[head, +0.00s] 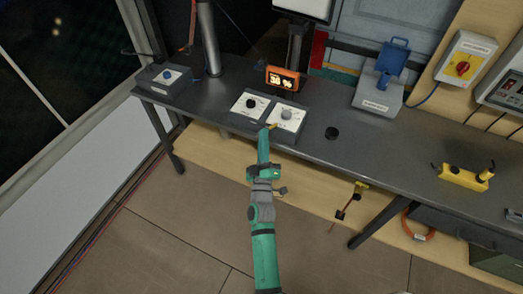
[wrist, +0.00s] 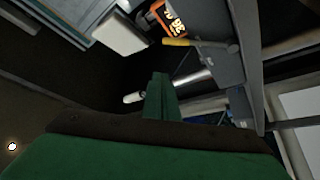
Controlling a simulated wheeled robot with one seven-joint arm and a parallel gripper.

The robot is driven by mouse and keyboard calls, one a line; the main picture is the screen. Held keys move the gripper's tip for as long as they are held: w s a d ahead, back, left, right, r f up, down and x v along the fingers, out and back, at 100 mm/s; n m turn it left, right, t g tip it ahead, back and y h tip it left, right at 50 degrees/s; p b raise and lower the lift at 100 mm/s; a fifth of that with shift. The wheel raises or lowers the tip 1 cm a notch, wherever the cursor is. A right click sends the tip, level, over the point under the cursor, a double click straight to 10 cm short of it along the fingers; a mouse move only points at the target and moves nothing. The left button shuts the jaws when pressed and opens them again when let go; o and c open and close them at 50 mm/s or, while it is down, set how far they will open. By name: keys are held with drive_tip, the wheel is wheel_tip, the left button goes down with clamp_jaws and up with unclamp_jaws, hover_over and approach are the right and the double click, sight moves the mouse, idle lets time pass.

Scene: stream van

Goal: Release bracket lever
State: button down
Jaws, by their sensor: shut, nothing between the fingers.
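A lever with a yellow grip (wrist: 178,42) on a grey bar shows in the wrist view, beyond my fingers, by the dark bench edge. In the head view a small yellow piece (head: 271,126) shows just past the tip of my gripper, probably the same lever. My gripper (head: 264,131) is shut and empty at the front edge of the bench; its fingers (wrist: 160,97) stand together in the wrist view, apart from the yellow grip in the picture. The bracket is hard to make out, and whether the gripper touches the lever cannot be told from the head view.
A black puck (head: 332,133) lies nearby. A yellow-handled clamp-like part (head: 360,185) hangs at the front edge. A yellow device (head: 463,177) lies at right. The floor in front is open.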

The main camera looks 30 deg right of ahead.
drive_tip(key=v, duration=0.4)
drive_tip(key=shift+s+a+f, duration=0.15)
drive_tip(key=shift+a, duration=0.05)
idle(0.4)
drive_tip(key=s+a+f+y, duration=0.3)
drive_tip(key=s+a+y, duration=0.1)
drive_tip(key=s+a, duration=0.45)
drive_tip(key=s+a+f+y, duration=0.3)
drive_tip(key=s+a+f, duration=0.1)
drive_tip(key=s+a, duration=0.4)
drive_tip(key=s+a+r+m+g+y, duration=0.1)
drive_tip(key=s+a+r+m+y, duration=0.1)
drive_tip(key=s+a, duration=0.3)
drive_tip(key=s+a+r+m+g+y, duration=0.1)
drive_tip(key=s+a, duration=0.5)
drive_tip(key=s, duration=0.7)
drive_tip(key=shift+s+a+r+m+g+y, duration=0.25)
drive_tip(key=shift+s+r+m+g+y, duration=0.15)
drive_tip(key=shift+r+g+y, duration=0.4)
drive_tip(key=shift+f, duration=0.2)
